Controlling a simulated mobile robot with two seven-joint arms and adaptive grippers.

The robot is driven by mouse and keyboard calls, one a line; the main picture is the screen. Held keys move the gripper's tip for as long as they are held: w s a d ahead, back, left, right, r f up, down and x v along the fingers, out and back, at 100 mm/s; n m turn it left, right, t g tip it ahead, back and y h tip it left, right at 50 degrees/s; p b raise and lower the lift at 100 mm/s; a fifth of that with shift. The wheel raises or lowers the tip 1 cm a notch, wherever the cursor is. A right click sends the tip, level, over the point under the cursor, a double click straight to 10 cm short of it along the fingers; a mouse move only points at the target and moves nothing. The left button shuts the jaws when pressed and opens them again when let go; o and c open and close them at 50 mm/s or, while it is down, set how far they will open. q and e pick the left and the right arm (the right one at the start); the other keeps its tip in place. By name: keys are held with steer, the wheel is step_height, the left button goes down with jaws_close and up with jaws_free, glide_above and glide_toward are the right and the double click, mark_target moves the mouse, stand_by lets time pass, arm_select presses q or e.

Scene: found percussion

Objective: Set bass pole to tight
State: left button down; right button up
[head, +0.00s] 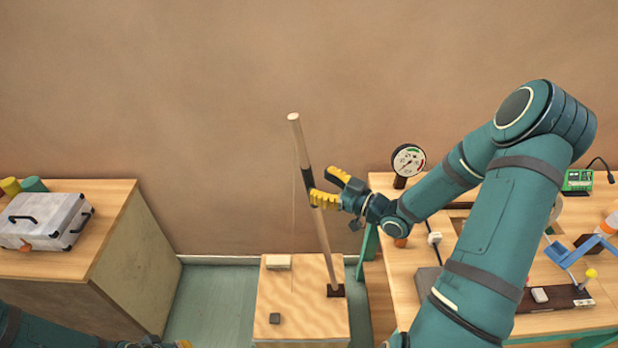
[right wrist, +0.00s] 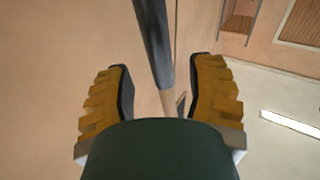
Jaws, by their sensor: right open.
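The bass pole (head: 324,244) is a wooden stick with a black grip band, standing slightly tilted on a light wooden box (head: 305,312). A thin string hangs beside it down to the box. My right gripper (head: 325,187) is at the black band, with its yellow fingers open. In the right wrist view, the pole (right wrist: 155,45) runs between the two open fingers (right wrist: 158,92), with a gap on both sides. My left gripper (head: 165,344) shows only in part at the bottom edge, and its fingers cannot be made out.
A right table (head: 405,262) holds a round dial gauge (head: 408,160), a green device (head: 577,180) and other items. A left cabinet (head: 110,225) carries a grey case (head: 45,220) and coloured cylinders. Open floor lies between the left cabinet and the box.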

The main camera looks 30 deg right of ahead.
mark_target(312, 180)
steer(key=shift+x, duration=2)
steer(key=shift+o, duration=0.2)
jaws_close()
